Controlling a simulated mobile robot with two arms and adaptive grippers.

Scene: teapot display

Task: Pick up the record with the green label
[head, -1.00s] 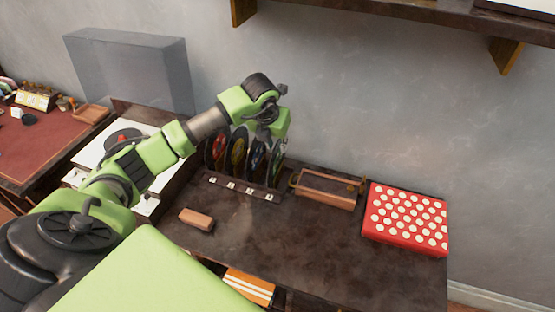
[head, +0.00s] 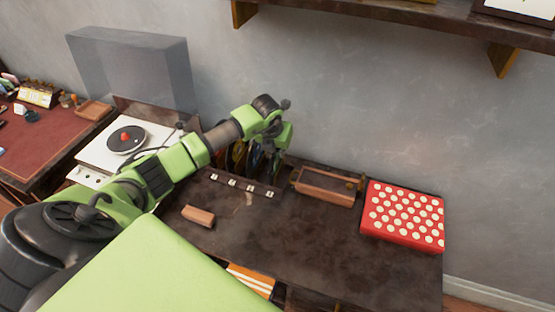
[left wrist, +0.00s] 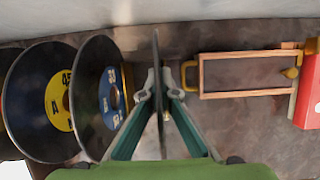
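Several dark records stand upright in a rack (head: 240,186) on the brown tabletop, partly hidden by my left arm in the head view. In the left wrist view one has a yellow label (left wrist: 58,100) and one a blue label (left wrist: 108,97). To their right a record (left wrist: 157,55) is seen edge-on, so its label colour cannot be read there. My left gripper (left wrist: 161,82) is over this record, its fingers partly open on either side of its edge, with a small gap at the right. It also shows in the head view (head: 277,150). My right gripper is not in view.
A wooden frame with brass-coloured handles (head: 326,188) stands right of the rack, then a red box with pale dots (head: 402,216). A small brown block (head: 198,216) lies in front. A white turntable (head: 110,150) is at left.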

